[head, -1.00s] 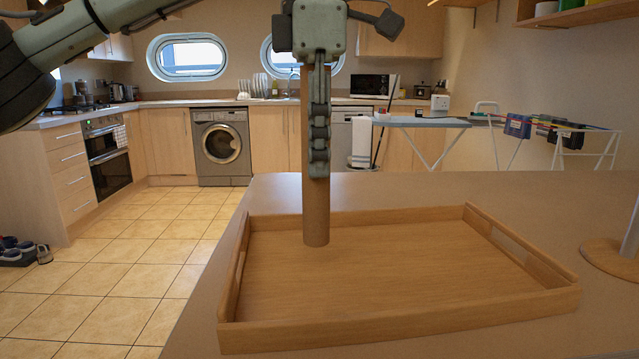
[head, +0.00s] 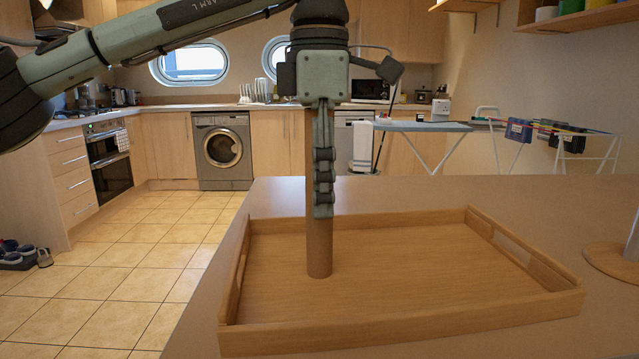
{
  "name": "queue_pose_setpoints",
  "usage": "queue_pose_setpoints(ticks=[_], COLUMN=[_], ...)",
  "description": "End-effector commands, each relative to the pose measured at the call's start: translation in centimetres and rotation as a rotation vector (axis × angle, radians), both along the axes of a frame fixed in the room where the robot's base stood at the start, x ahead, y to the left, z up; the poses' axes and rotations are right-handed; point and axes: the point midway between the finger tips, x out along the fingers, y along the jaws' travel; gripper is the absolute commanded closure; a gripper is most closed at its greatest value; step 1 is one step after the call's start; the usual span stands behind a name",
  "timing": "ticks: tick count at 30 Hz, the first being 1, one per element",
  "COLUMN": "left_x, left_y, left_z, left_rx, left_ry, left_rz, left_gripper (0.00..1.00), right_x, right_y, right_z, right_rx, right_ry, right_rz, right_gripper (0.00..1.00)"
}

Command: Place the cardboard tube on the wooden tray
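The cardboard tube (head: 319,245) is a brown upright cylinder in the head view. Its lower end shows over the floor of the wooden tray (head: 400,333), left of the tray's middle; I cannot tell whether it touches. My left gripper (head: 323,205) points down, shut on the tube, with a finger across its near side. The gripper hides part of the tube's upper length. The tray is rectangular with low walls and a slot handle in its right wall, and is otherwise empty. My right gripper is not in view.
The tray rests on a brown counter (head: 400,195), with free surface behind it. A paper-roll-like stand with a round wooden base (head: 612,262) stands to the right. The counter's left edge drops to a tiled floor. A washing machine and drying rack are farther back.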

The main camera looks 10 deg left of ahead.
Motion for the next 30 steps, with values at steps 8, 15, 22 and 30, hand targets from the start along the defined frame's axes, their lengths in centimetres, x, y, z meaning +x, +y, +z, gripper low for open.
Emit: queue_pose_setpoints(ticks=[8,15,22,30], left_x=[0.0,0.1,0.0,0.0], left_y=[0.0,-0.1,0.0,0.0], left_z=[0.2,3.3,8.8,12.0], left_rx=[0.0,-0.001,0.002,0.002], left_ry=[0.0,-0.002,-0.004,0.001], left_rz=[0.0,0.002,0.002,0.001], left_gripper=[0.5,0.5,0.5,0.5], right_x=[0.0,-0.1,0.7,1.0], right_y=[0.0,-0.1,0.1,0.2], right_z=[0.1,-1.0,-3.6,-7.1], right_rx=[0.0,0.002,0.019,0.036], right_ry=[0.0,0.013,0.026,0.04], right_rz=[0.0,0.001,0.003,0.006], right_gripper=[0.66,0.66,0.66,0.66])
